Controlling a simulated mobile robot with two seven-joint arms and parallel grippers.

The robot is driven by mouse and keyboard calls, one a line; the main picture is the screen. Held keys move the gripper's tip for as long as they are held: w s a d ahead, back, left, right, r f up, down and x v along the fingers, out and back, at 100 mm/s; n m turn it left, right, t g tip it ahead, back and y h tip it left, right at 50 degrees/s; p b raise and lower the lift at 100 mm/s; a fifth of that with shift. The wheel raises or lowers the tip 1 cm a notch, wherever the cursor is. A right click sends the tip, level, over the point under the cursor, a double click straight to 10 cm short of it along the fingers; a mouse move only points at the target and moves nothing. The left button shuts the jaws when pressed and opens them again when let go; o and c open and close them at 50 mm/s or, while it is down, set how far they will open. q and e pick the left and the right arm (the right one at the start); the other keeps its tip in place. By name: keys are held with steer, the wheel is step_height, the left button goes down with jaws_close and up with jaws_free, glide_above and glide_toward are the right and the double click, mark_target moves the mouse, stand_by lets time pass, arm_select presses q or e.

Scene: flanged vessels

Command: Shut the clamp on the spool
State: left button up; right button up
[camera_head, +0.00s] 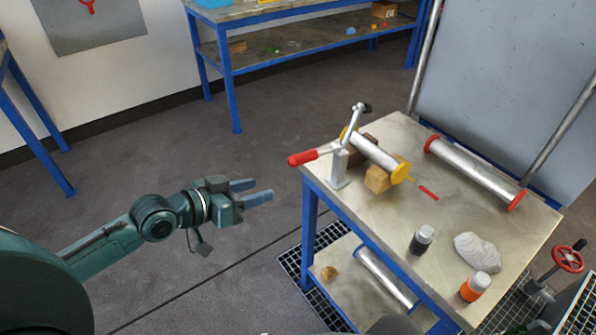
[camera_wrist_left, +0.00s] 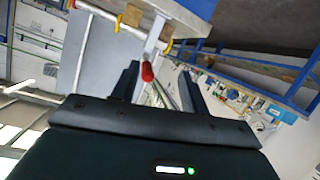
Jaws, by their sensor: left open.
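The spool (camera_head: 376,155) is a silver pipe with yellow end flanges. It rests on wooden blocks (camera_head: 381,180) near the left end of the workbench. The clamp (camera_head: 340,167) stands on a post at the bench's left edge beside the spool. Its red handle (camera_head: 303,158) sticks out to the left and its metal arm stands up with a dark tip. My left gripper (camera_head: 257,192) is open and empty, to the left of the bench and apart from the clamp. In the left wrist view the red handle (camera_wrist_left: 147,72) shows between the open fingers, farther off. My right gripper is not visible.
A second pipe with red flanges (camera_head: 474,172) lies at the bench's back. The floor around my left gripper is clear.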

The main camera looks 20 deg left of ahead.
arm_select(q)
steer(key=h+b, duration=0.2)
steer(key=b, duration=0.1)
glide_toward(288, 159)
step_height(288, 159, up, 3)
steer(key=w, duration=0.2)
steer(key=shift+m+g, duration=0.4)
steer(key=shift+g, duration=0.4)
steer(key=x, duration=0.4)
steer(key=f+x, duration=0.1)
steer(key=x, duration=0.3)
steer(key=s+f+p+x, duration=0.1)
steer(key=x, duration=0.3)
steer(key=shift+f, duration=0.1)
jaws_close()
